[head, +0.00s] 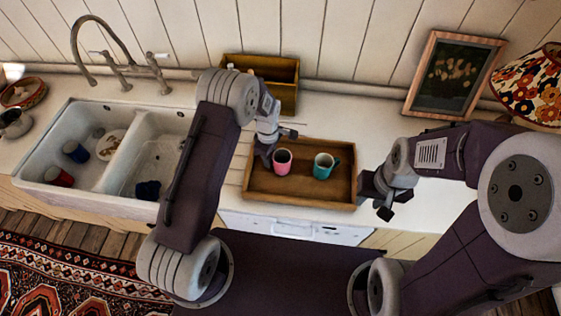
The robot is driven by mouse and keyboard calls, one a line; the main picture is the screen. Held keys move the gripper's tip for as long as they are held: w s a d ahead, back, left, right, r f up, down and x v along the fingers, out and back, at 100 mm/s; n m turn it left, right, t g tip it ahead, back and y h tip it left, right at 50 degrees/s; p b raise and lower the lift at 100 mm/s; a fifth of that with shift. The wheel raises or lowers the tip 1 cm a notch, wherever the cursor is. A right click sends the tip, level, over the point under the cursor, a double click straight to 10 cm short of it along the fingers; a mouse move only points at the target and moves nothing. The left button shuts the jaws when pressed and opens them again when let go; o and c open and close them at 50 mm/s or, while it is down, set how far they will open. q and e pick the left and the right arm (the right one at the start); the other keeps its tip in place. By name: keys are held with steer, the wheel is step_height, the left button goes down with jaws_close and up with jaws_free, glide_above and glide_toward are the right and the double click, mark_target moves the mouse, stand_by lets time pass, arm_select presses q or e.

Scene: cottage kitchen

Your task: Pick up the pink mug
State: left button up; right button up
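The pink mug (282,162) stands upright in the wooden tray (300,197) on the counter, left of the tray's middle. A teal mug (323,166) stands to its right in the same tray. My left gripper (277,147) is over the tray's left back part, just behind and left of the pink mug. Its fingers look spread apart, with nothing seen between them; whether one touches the mug is unclear. My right gripper (394,203) is off the tray's right side, with its fingers apart and empty.
A wooden box (275,68) stands behind the tray against the wall. The double sink (118,147) with several dishes is at the left. A framed picture (452,77) and a flowered lamp (530,88) stand at the back right. The counter behind the tray's right is clear.

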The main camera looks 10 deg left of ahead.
arm_select(q)
jaws_close()
steer(key=shift+r, duration=0.1)
stand_by(1.3)
steer(key=shift+r+b, duration=0.35)
steer(key=shift+r, duration=0.45)
steer(key=shift+d+r+b, duration=0.15)
steer(key=shift+r+b, duration=0.1)
steer(key=shift+r, duration=0.4)
steer(key=shift+d+r+b, duration=0.15)
steer(key=shift+r+b, duration=0.05)
steer(key=shift+r, duration=0.4)
steer(key=s+d+r+b, duration=0.2)
steer(key=d+r, duration=0.4)
steer(key=d, duration=0.4)
steer(key=shift+s+d+r, duration=0.3)
steer(key=shift+s+r, duration=0.1)
steer(key=shift+s, duration=0.3)
